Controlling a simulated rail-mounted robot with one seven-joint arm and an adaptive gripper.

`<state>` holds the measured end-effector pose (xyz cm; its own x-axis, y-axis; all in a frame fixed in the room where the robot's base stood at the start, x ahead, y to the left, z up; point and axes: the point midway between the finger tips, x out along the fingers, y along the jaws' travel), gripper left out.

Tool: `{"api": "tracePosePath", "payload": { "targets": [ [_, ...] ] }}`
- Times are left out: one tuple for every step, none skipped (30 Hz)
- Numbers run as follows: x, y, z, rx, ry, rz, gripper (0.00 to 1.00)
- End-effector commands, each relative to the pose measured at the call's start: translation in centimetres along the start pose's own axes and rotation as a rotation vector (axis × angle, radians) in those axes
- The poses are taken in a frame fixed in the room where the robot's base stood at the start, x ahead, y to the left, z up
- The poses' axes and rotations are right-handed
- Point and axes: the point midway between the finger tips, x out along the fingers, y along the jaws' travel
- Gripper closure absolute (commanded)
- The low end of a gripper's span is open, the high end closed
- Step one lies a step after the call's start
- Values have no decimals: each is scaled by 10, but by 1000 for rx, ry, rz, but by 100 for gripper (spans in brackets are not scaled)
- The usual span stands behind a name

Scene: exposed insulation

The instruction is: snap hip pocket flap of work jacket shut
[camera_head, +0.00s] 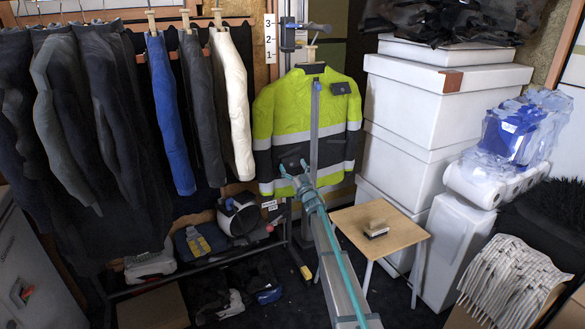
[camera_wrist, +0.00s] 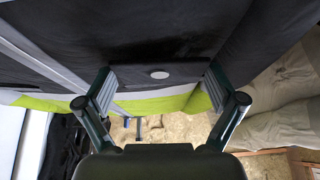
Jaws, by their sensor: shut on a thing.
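A yellow-green work jacket (camera_head: 285,122) with grey reflective bands and a dark lower part hangs upright in the head view. My gripper (camera_head: 302,176) is at its lower front and hides part of the hem area. In the wrist view, the dark hip pocket flap (camera_wrist: 136,77) lies between the two fingers of my gripper (camera_wrist: 159,82), which are spread apart and meet its left and right ends. A round pale snap (camera_wrist: 159,75) shows at the flap's middle. Whether the snap is fastened cannot be told.
A small wooden table (camera_head: 385,228) with a brush-like block (camera_head: 376,232) stands right of my arm. White boxes (camera_head: 420,120) are stacked behind it. Other garments (camera_head: 165,110) hang at left. A helmet (camera_head: 238,214) sits low, left of the jacket.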

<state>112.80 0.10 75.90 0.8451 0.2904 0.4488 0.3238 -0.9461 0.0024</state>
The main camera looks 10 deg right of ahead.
Motion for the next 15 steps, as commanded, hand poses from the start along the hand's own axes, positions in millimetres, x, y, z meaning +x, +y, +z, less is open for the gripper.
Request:
{"api": "tracePosePath", "payload": {
  "targets": [
    [0, 0, -1, 0, 0, 0, 42],
    [1, 0, -2, 0, -2, 0, 42],
    [1, 0, -2, 0, -7, -1, 42],
    [1, 0, -3, -1, -12, -1, 42],
    [1, 0, -4, 0, -18, 0, 42],
    [1, 0, -5, 0, -27, 0, 42],
    [1, 0, -6, 1, -35, 0, 42],
    [1, 0, -6, 1, -43, 0, 42],
    [1, 0, -6, 0, -54, -1, 42],
    [0, 0, -6, 0, -61, 0, 42],
    [0, 0, -6, 0, -66, 0, 42],
    [-1, 0, -5, 0, -72, 0, 42],
    [-1, 0, -4, 0, -74, 0, 42],
    [-1, 0, -3, 0, -74, 0, 42],
    [-2, 0, -2, 0, -74, 0, 42]
  ]
}}
